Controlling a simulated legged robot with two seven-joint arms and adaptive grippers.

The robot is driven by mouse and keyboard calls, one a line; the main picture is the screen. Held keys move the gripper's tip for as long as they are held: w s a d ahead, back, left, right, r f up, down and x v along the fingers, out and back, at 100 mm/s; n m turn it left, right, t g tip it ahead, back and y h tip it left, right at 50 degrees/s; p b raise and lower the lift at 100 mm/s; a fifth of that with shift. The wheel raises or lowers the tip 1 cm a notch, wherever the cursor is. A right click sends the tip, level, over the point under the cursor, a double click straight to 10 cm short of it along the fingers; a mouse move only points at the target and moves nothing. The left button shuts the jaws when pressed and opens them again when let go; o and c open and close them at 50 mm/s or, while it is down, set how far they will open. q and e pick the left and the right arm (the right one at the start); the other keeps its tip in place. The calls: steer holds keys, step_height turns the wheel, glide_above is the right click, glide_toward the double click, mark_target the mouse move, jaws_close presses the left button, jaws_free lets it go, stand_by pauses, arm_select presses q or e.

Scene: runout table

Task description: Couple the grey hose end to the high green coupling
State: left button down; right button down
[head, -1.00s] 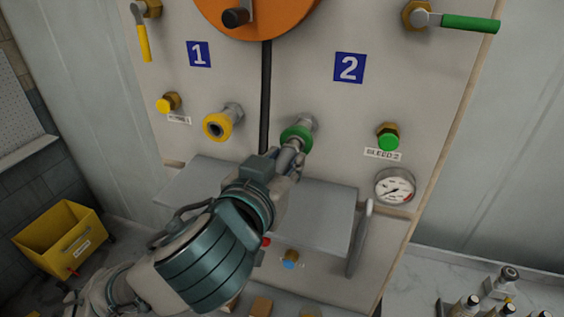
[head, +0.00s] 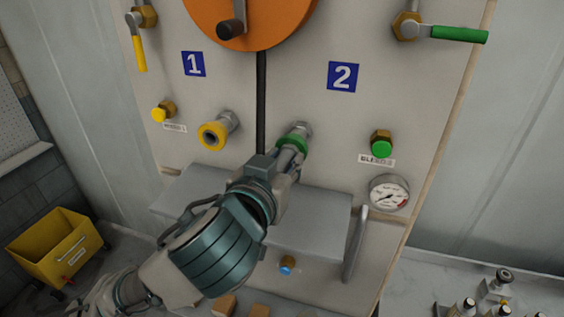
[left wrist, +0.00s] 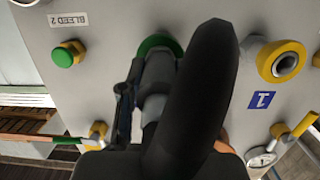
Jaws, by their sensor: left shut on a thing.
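The green coupling (head: 294,143) sticks out of the panel below the blue 2 sign. My left gripper (head: 289,161) is right in front of it, shut on the grey hose end. In the left wrist view the grey hose end (left wrist: 157,78) points at the green coupling (left wrist: 160,43) and is roughly in line with it. Its tip is at the green ring; I cannot tell whether it is seated. My right gripper is not in view.
A yellow coupling (head: 216,133) stands to the left. A green bleed knob (head: 381,146) and a gauge (head: 389,193) are to the right. A grey shelf (head: 318,222) juts out below my gripper. A yellow bin (head: 55,245) stands at left.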

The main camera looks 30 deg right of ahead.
arm_select(q)
steer(key=shift+w, duration=0.1)
stand_by(0.3)
steer(key=c, duration=0.9)
jaws_free()
steer(key=shift+o, duration=0.8)
steer(key=shift+w+d, duration=0.1)
steer(key=shift+d, duration=0.1)
steer(key=v, duration=1.2)
steer(key=shift+d+f, duration=0.1)
steer(key=shift+f, duration=0.05)
